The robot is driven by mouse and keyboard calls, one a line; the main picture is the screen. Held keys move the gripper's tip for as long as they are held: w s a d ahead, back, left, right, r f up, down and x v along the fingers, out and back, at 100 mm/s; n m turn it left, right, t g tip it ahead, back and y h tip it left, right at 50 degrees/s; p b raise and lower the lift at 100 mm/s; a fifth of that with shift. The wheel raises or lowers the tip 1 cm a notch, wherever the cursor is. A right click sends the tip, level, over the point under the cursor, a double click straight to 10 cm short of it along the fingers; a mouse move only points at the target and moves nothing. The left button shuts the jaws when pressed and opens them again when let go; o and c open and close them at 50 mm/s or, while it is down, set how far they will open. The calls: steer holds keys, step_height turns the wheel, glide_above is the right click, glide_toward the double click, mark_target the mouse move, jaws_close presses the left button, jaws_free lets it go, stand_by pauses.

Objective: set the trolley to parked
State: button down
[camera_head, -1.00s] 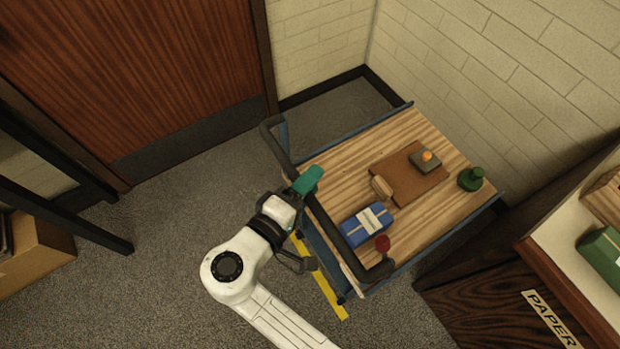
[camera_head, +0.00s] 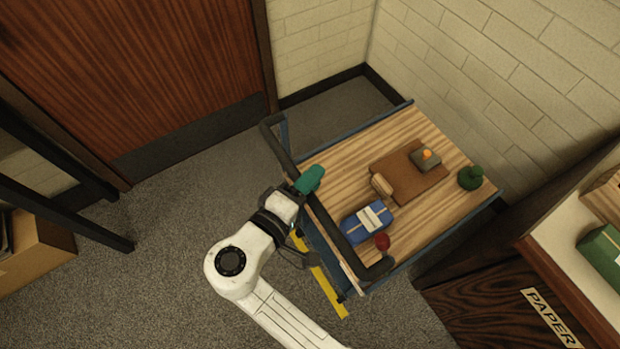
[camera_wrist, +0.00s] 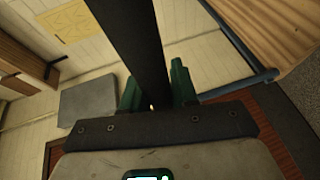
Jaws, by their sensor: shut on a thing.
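The trolley (camera_head: 335,170) has a wood-grain top, blue edges and a dark push handle (camera_head: 328,222) along its near left side. It stands close to the pale brick wall. My gripper (camera_head: 309,180), with green fingers, is shut on the handle bar near its middle. In the wrist view the dark bar (camera_wrist: 135,50) runs up between the green fingers of my gripper (camera_wrist: 157,92). A yellow strip (camera_head: 328,293) lies on the floor under the handle side of the trolley. The trolley's wheels are mostly hidden.
On the trolley top are a blue package (camera_head: 354,228), a red knob-like item (camera_head: 382,242), a brown board (camera_head: 422,182) and a green item (camera_head: 470,178). A cabinet labelled PAPER (camera_head: 500,300) stands close at right. A brown door (camera_head: 120,70) and open grey floor lie at left.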

steer(key=shift+d, duration=0.1)
steer(key=w+d+b, duration=0.2)
steer(key=w+d, duration=0.5)
steer(key=d, duration=0.4)
steer(key=w+d+b, duration=0.1)
steer(key=w+d, duration=0.7)
steer(key=d, duration=0.3)
steer(key=w+d+b, duration=0.2)
steer(key=w+d, duration=0.5)
steer(key=d, duration=0.4)
steer(key=shift+w+d+b, duration=0.2)
steer(key=shift+w+b, duration=0.05)
steer(key=shift+b, duration=0.1)
steer(key=c, duration=1.1)
jaws_free()
steer(key=shift+w+d, duration=0.15)
steer(key=shift+o, duration=0.7)
